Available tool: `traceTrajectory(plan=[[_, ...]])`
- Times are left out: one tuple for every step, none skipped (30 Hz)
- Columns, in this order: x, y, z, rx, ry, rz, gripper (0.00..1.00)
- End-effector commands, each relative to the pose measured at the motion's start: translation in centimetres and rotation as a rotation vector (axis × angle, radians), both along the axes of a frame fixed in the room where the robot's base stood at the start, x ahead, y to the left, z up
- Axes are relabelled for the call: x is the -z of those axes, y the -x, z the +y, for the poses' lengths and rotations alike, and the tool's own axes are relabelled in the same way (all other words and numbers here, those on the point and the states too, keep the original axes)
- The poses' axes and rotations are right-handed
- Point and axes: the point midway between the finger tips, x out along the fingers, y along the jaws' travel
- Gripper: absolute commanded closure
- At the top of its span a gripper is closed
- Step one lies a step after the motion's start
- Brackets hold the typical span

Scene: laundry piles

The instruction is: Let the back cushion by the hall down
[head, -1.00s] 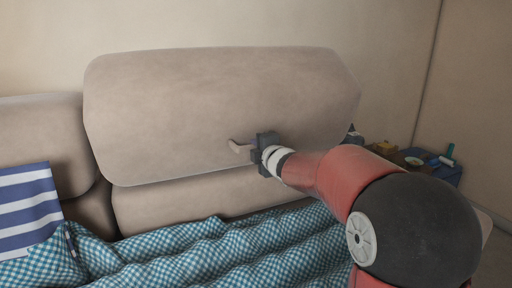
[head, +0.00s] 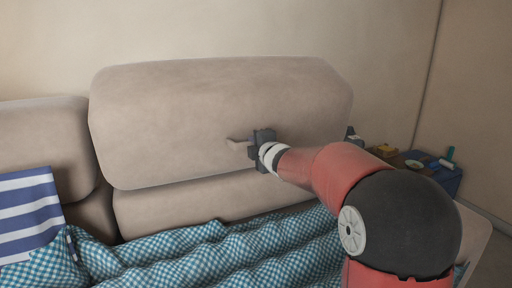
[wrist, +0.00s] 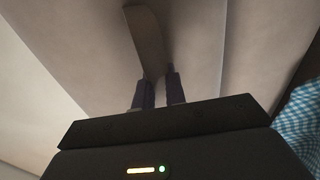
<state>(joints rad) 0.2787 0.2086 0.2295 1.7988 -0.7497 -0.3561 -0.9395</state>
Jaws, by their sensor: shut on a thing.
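The beige back cushion (head: 190,112) on the right of the sofa sits above a lower beige cushion (head: 170,212) and stands out beyond the cushion to its left. A small beige tab (head: 237,141) projects from its front face. My gripper (head: 250,143) is at this tab, right of the cushion's middle. In the wrist view, my gripper's two dark fingers (wrist: 159,88) are closed around the near end of the tab (wrist: 147,38). The cushion's lower right corner is hidden behind my arm.
A teal checked blanket (head: 215,252) lies rumpled along the seat. A blue-and-white striped cloth (head: 28,205) lies at the left by another back cushion (head: 45,140). A blue box (head: 447,181) with small items stands at the right near the wall.

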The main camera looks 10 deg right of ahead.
Motion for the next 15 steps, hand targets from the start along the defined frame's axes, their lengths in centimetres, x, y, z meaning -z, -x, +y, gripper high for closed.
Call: traceTrajectory(plan=[[0.4,-0.3,0.1,0.000,0.000,0.012,1.00],[0.4,-0.4,0.1,0.000,0.001,0.013,1.00],[0.4,-0.4,0.1,0.000,0.001,0.013,1.00],[0.4,-0.5,0.1,0.000,0.001,0.013,1.00],[0.4,-0.5,0.1,0.000,0.001,0.013,1.00],[0.3,-0.6,0.1,0.000,0.001,0.013,1.00],[0.3,-0.7,0.1,0.000,0.001,0.013,1.00],[0.2,-0.8,0.2,0.000,0.001,0.013,1.00],[0.1,-1.0,0.2,0.000,0.001,0.013,1.00],[0.0,-1.1,0.2,0.001,0.001,0.012,1.00],[-0.1,-1.3,0.2,0.001,0.001,0.013,1.00],[-0.1,-1.5,0.3,0.001,0.001,0.013,1.00],[-0.2,-1.7,0.3,0.001,0.001,0.014,1.00],[-0.3,-1.9,0.3,0.001,0.001,0.013,1.00],[-0.3,-2.0,0.4,0.001,0.001,0.013,1.00]])
